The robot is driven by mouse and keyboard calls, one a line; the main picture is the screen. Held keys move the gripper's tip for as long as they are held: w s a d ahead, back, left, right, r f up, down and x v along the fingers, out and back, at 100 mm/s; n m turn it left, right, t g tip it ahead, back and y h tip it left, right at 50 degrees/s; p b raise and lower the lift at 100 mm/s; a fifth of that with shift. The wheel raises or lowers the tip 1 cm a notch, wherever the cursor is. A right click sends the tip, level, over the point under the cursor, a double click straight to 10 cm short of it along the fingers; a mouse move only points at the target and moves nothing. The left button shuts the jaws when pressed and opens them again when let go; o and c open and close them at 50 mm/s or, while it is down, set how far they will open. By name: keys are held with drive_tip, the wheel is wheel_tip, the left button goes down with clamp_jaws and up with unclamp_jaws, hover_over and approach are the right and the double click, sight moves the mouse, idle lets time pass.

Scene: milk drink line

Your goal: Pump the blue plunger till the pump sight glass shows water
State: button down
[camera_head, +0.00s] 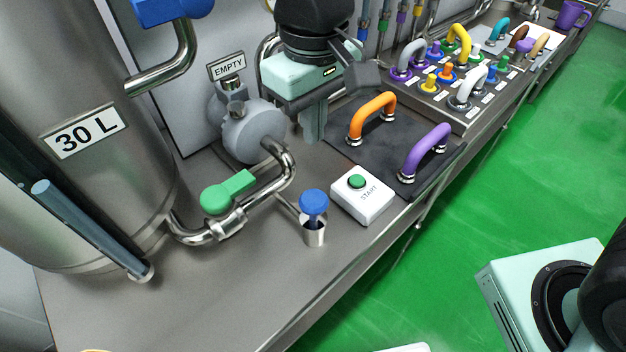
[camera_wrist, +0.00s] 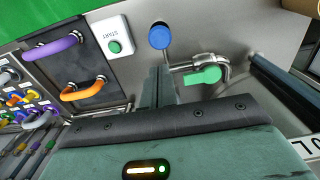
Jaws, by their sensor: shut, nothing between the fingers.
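The blue plunger (camera_head: 314,202) stands upright with its round knob above a short metal cylinder (camera_head: 314,236) on the steel bench. It also shows in the wrist view (camera_wrist: 159,36). The grey round pump (camera_head: 252,132) stands behind it, with a sign reading EMPTY (camera_head: 227,66) above. I cannot make out a sight glass or any water. My gripper (camera_head: 313,138) is shut and empty, fingers pointing down, above the bench behind the plunger and apart from it. In the wrist view my gripper (camera_wrist: 157,72) shows just below the blue knob in the picture.
A pipe with a green valve handle (camera_head: 228,192) runs left of the plunger to the 30 L tank (camera_head: 85,130). A white START box (camera_head: 362,194) stands close right. Orange (camera_head: 372,112) and purple (camera_head: 426,146) handles lie beyond on a dark mat. The bench front is clear.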

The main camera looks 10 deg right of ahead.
sight(315, 199)
drive_tip(key=shift+f, duration=0.1)
wheel_tip(315, 199, down, 14)
drive_tip(key=shift+r+p, duration=0.1)
drive_tip(key=shift+p, duration=1.15)
wheel_tip(315, 199, down, 4)
drive_tip(key=b, duration=0.3)
drive_tip(key=shift+s, duration=0.1)
drive_tip(key=shift+d, duration=0.1)
